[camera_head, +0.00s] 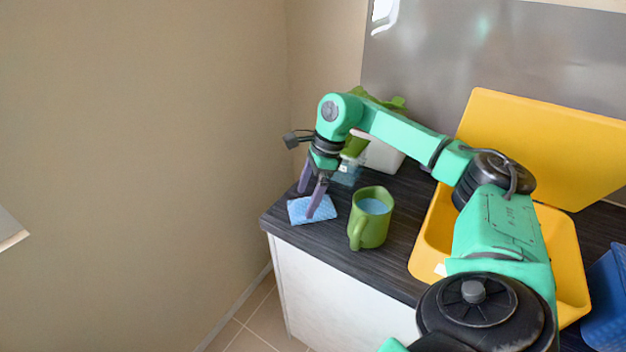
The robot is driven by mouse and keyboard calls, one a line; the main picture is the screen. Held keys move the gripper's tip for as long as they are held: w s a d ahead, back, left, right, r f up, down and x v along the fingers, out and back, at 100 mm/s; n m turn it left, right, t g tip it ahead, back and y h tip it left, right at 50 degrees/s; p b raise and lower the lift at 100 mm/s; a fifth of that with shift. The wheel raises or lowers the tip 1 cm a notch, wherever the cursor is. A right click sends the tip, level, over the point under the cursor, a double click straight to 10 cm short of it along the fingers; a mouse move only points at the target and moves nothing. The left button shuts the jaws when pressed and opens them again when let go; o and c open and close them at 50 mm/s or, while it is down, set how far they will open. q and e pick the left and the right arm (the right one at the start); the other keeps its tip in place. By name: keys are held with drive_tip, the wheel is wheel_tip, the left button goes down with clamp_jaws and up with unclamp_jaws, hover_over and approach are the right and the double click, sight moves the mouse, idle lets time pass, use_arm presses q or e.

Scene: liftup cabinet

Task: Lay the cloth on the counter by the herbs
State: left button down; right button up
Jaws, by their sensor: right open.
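A light blue folded cloth (325,211) lies on the dark counter (290,236) near its left front corner. My right gripper (313,201) points down at the cloth, its two purple fingers spread apart. One fingertip overlaps the cloth in the picture; I cannot tell whether it touches. The herbs (396,103) show as green leaves behind my right arm, above a white pot (384,158) that is partly hidden by the arm. My left gripper is not in view.
A green mug (370,217) stands just right of the cloth. A yellow box (423,245) with its lid (560,146) raised stands further right, partly behind my arm. A blue container (608,300) is at the right edge. The wall is close on the left.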

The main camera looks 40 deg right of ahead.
drive_tip(key=v, duration=1)
drive_tip(key=shift+r, duration=0.25)
